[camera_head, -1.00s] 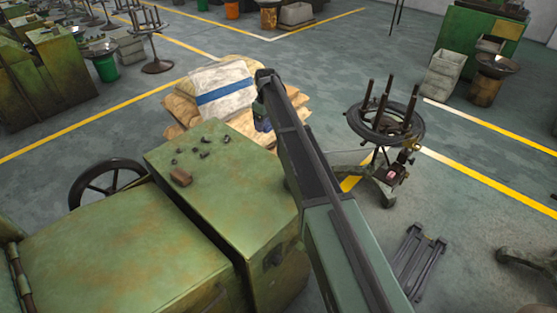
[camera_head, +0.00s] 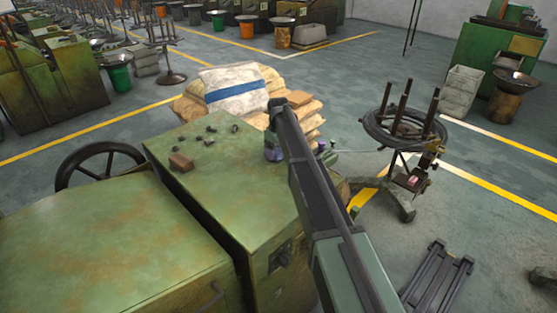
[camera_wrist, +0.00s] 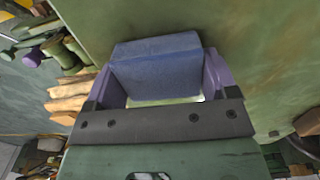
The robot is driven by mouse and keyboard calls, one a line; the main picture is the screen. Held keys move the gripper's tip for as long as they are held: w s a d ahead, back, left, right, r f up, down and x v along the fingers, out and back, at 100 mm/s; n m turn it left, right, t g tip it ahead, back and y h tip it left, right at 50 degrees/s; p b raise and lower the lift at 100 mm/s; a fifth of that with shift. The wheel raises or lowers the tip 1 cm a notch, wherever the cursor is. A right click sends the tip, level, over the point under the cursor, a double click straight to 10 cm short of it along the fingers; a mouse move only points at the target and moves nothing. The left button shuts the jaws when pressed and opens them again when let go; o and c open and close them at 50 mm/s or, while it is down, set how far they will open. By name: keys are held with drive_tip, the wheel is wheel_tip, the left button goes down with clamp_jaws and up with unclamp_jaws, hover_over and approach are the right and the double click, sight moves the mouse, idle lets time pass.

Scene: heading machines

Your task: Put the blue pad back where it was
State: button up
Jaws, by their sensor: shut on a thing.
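The blue pad (camera_wrist: 156,68) is a blue block in the wrist view, held between the purple fingers of my gripper (camera_wrist: 158,80). The fingers lie against its left and right sides. A green, worn machine surface (camera_wrist: 245,50) shows behind the pad. I cannot tell whether the pad touches it. In the head view my arm reaches out past the right edge of the green cabinet (camera_head: 225,200). The pad is not clearly visible there.
Small dark parts and a brown block (camera_head: 180,161) lie on the cabinet top. Stacked sacks (camera_head: 235,95), one white with a blue stripe, stand behind it. A coil stand (camera_head: 405,130) is to the right, and a dark folded frame (camera_head: 437,280) lies on the floor at lower right.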

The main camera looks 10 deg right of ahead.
sight(279, 149)
drive_tip(key=shift+p, duration=0.3)
drive_tip(key=shift+f, duration=0.3)
drive_tip(key=o, duration=0.8)
drive_tip(key=shift+c, duration=0.2)
wheel_tip(279, 149, up, 13)
drive_tip(key=p, duration=1.2)
drive_tip(key=s+m, duration=0.7)
drive_tip(key=s, duration=3.3)
wheel_tip(279, 149, down, 8)
drive_tip(key=b, duration=0.7)
drive_tip(key=shift+w+f+b, duration=0.2)
drive_tip(key=shift+b, duration=0.2)
